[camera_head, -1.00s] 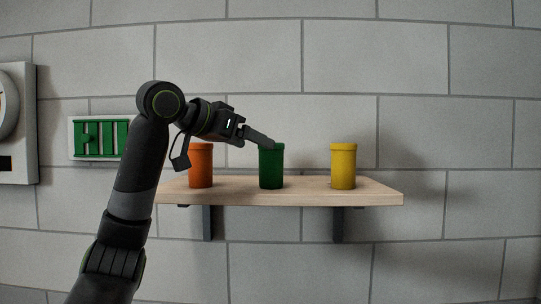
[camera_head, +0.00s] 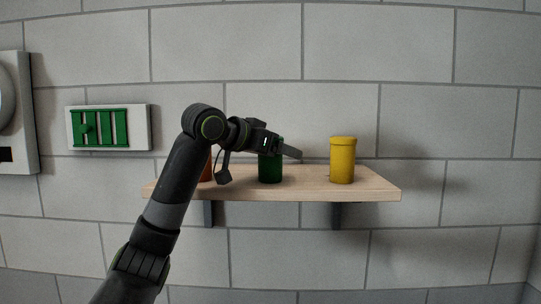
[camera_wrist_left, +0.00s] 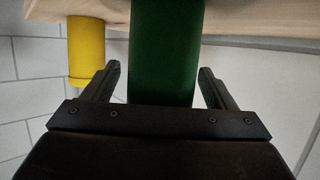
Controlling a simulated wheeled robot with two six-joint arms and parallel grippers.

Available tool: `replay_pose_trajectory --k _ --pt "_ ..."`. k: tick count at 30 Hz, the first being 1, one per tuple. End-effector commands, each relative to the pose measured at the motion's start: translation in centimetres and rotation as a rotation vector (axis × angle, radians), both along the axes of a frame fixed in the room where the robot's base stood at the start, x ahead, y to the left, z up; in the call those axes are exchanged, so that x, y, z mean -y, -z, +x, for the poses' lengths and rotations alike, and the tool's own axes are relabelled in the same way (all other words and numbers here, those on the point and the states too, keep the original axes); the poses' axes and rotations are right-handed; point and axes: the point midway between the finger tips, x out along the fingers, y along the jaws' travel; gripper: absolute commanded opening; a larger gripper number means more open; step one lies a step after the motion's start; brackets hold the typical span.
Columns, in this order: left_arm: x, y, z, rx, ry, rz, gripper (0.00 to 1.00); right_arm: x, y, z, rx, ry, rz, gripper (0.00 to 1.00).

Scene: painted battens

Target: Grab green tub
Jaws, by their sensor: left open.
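The green tub (camera_head: 270,168) stands upright on the wooden shelf (camera_head: 368,188), between the orange and yellow tubs. My left gripper (camera_head: 291,152) is at the tub's upper part and hides some of it. In the left wrist view, the green tub (camera_wrist_left: 165,50) lies between the two open fingers of my left gripper (camera_wrist_left: 162,82). Gaps show on both sides, so the fingers look apart from it. My right gripper is not in view.
A yellow tub (camera_head: 343,160) stands to the right on the shelf; it also shows in the left wrist view (camera_wrist_left: 86,50). An orange tub (camera_head: 207,170) is mostly hidden behind my arm. A panel with green bars (camera_head: 108,128) is on the wall.

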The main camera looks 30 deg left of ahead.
Motion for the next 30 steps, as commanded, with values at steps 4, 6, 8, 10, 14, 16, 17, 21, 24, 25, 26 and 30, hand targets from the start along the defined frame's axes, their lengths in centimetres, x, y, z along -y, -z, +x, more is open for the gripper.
replay_pose_trajectory --k 4,6,8,10,14,16,17,21,24,25,26,30 --pt "0.0 0.0 0.0 0.000 0.000 0.000 0.70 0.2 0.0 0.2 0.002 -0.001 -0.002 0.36" --pt "0.0 0.0 0.0 0.000 0.000 0.000 0.61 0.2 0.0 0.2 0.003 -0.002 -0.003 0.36" --pt "0.0 0.0 0.0 0.000 0.000 0.000 0.53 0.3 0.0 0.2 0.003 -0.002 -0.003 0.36" --pt "0.0 0.0 0.0 0.000 0.000 0.000 0.44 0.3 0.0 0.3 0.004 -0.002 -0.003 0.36" --pt "0.0 0.0 0.0 0.000 0.000 0.000 0.27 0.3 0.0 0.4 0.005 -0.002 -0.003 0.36" --pt "0.0 -0.1 0.0 0.002 0.000 0.000 0.21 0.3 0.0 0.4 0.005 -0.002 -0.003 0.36" --pt "0.0 -0.1 0.0 0.002 0.000 0.000 0.21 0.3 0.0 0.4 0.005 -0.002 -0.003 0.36" --pt "0.0 -0.1 0.0 0.002 0.000 0.000 0.21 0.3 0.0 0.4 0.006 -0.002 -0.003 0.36" --pt "0.0 -0.2 0.0 0.002 0.000 0.000 0.21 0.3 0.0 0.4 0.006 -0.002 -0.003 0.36" --pt "0.0 -0.3 0.0 0.002 0.000 0.000 0.21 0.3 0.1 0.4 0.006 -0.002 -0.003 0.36" --pt "0.0 -0.4 0.0 0.003 0.000 -0.001 0.21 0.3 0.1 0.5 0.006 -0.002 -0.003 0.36" --pt "0.0 -1.2 0.0 0.005 0.001 -0.002 0.21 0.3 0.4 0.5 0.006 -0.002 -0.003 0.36"
